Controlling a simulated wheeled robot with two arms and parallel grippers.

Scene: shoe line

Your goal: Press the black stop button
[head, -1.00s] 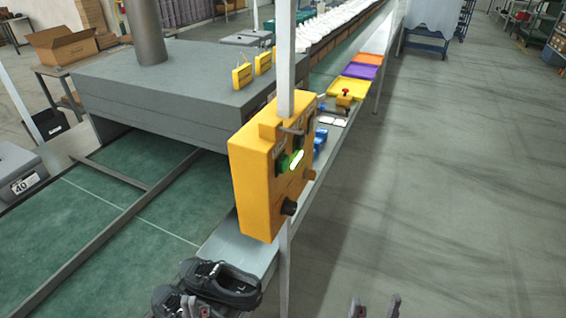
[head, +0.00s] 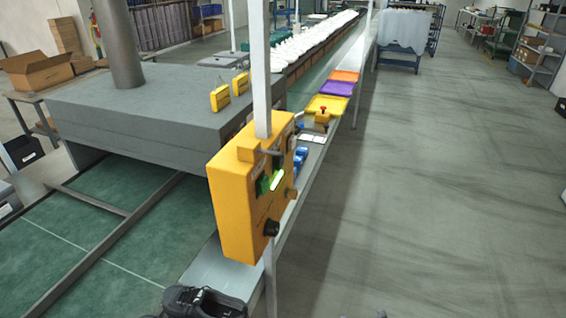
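A yellow control box (head: 236,210) hangs on a grey post left of the middle. A dark part sits higher on the same face. Which black part is the stop button cannot be read from labels. Only a tiny grey tip of what seems my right gripper (head: 381,314) shows at the bottom edge, well apart from the box. My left gripper is out of view.
A black shoe (head: 205,303) lies at the bottom, below the box. Behind the box run a narrow side shelf with yellow (head: 328,106), purple and orange trays, and a small yellow box with a red button (head: 323,113). The floor (head: 440,190) at right is clear.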

